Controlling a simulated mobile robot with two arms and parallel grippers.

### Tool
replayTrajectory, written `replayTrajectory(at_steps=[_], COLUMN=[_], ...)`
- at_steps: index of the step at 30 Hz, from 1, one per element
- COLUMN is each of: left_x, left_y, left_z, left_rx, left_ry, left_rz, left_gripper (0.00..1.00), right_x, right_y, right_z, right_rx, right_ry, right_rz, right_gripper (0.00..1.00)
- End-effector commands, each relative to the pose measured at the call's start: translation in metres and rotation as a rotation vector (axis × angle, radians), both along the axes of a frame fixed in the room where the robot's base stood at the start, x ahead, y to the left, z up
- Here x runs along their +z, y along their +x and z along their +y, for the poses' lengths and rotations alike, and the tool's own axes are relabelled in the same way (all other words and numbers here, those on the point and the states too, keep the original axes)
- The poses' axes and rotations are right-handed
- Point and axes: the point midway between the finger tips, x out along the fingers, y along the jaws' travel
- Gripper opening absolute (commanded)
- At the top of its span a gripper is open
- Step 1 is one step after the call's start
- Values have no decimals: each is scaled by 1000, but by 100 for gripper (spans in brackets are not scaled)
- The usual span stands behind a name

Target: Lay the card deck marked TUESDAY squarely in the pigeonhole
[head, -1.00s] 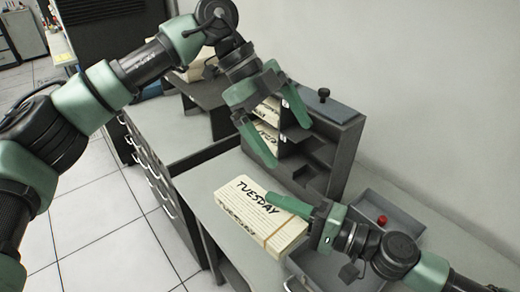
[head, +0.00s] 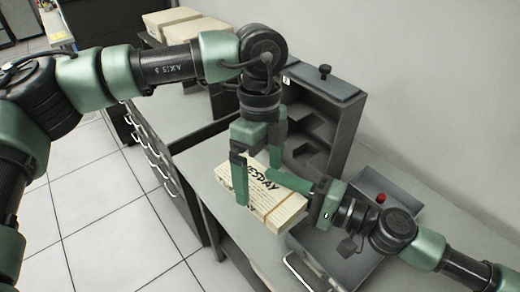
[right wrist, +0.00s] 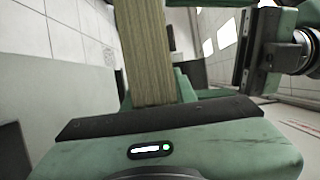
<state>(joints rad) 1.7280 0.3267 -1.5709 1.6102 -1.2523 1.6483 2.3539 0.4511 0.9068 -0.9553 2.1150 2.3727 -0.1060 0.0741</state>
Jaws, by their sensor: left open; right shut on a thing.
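The card deck marked TUESDAY (head: 262,203) is a cream block with a tan band, held above the grey worktop. My right gripper (head: 296,190) is shut on its right end. In the right wrist view the deck (right wrist: 146,55) shows edge-on, rising from the jaws. My left gripper (head: 257,172) is open and points down at the deck's left part, with one finger in front of it and hiding some lettering. I cannot tell whether it touches the deck. The dark grey pigeonhole unit (head: 338,128) stands behind, its left side partly hidden by my left gripper.
An open grey drawer or tray (head: 398,190) with a red knob (head: 381,198) lies at the right. A cabinet with several handled drawers (head: 150,158) stands at the left. Boxes (head: 180,22) sit at the back. A wall bounds the right side.

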Motion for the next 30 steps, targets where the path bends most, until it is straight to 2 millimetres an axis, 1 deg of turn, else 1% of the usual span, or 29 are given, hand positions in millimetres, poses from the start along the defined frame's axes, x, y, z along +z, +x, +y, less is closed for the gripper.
replayTrajectory(at_steps=[1, 3, 6, 15, 16, 17, 18, 20, 21, 23, 24, 25, 26, 27, 30], left_x=[-6, -13, -18, -21, -21, -21, -20, -20, -20, -20, -20, -19, -19, -19, -19], left_y=[-1, -3, -3, -4, -4, -4, -4, -3, -3, -3, -3, -3, -3, -3, -3], left_z=[0, 0, 0, 0, 0, 0, 0, 0, 0, -1, -1, -1, -1, -1, -1], left_rx=[0, 0, 0, 1, 0, 0, 0, 1, 1, 1, 1, 2, 2, 2, 2], left_ry=[0, 0, 0, -1, -1, -1, -1, -1, -2, -2, -3, -3, -3, -3, -3], left_rz=[2, 2, 1, 1, 0, 0, 0, 0, 0, 0, -1, -2, -2, -2, -2], left_gripper=[100, 100, 100, 100, 97, 89, 78, 61, 50, 33, 22, 22, 22, 22, 22], right_x=[1, 1, 1, 1, 1, 1, 1, 1, 1, 1, 1, 2, 2, 2, 1], right_y=[0, 0, 0, 0, 0, 0, 0, 0, 0, 0, -1, -1, -1, -1, -1], right_z=[0, 0, 0, 0, 0, 0, 0, 0, 0, 1, 1, 1, 1, 1, 0], right_rx=[0, 0, 0, 0, 0, 0, 0, 1, 1, 2, 2, 3, 3, 3, 2], right_ry=[2, 2, 2, 2, 2, 2, 1, 2, 2, 2, 2, 3, 3, 2, 2], right_rz=[-1, -1, -1, -1, -1, -1, -2, -1, -1, -1, -1, -1, -1, -1, -1], right_gripper=[0, 0, 0, 0, 0, 0, 0, 0, 0, 0, 0, 33, 41, 52, 53])
